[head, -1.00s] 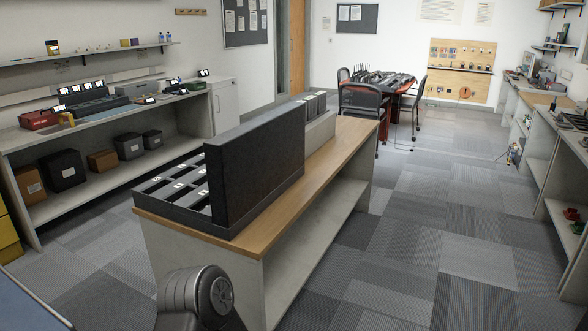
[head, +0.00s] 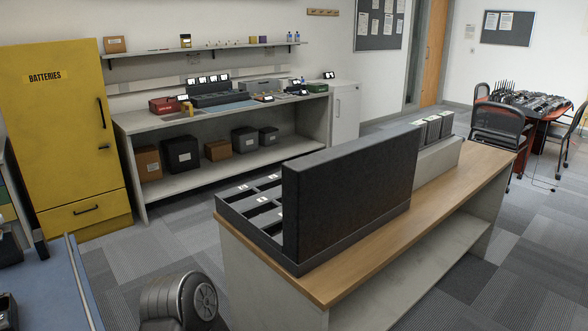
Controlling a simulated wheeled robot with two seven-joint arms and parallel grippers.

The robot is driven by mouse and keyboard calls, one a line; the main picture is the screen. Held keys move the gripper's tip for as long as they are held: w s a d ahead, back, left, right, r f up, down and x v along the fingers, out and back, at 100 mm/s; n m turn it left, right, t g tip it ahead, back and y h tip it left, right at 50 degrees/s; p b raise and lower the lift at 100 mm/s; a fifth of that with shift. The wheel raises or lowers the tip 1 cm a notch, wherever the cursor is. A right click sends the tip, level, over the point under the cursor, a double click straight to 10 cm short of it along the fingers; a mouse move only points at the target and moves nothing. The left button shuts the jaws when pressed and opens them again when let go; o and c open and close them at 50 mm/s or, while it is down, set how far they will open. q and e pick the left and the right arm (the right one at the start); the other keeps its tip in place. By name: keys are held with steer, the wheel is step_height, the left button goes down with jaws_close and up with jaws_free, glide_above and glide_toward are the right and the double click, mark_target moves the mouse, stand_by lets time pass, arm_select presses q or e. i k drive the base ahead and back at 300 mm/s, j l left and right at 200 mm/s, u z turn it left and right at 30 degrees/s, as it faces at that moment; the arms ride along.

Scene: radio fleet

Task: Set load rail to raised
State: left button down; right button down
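I cannot identify the load rail for certain in the head view. A blue-topped surface (head: 50,300) at the lower left has a pale rail-like strip (head: 84,285) along its right edge; whether this is the load rail, I cannot tell. Neither of my grippers is in view. A rounded dark part of my own body shows at the bottom, left of the centre bench.
A wood-topped bench (head: 440,200) with an open black case (head: 350,190) stands at centre right. A yellow batteries cabinet (head: 65,130) and a long workbench (head: 150,118) line the back. Grey carpet (head: 175,235) is clear between them.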

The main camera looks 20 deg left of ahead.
mark_target(92, 325)
steer(key=i+u, duration=0.15)
steer(key=u, duration=0.35)
steer(key=i+u, duration=0.15)
steer(key=u, duration=0.3)
steer(key=i+l+u, duration=0.1)
steer(key=u, duration=0.4)
steer(key=i+l+u, duration=0.1)
steer(key=u, duration=0.4)
steer(key=l+u, duration=0.25)
steer(key=u, duration=0.25)
steer(key=i+l+u, duration=0.15)
steer(key=u, duration=0.2)
steer(key=i+l+u, duration=0.15)
steer(key=l+u, duration=0.25)
steer(key=i+l+u, duration=0.1)
steer(key=l+u, duration=0.25)
steer(key=j, duration=0.1)
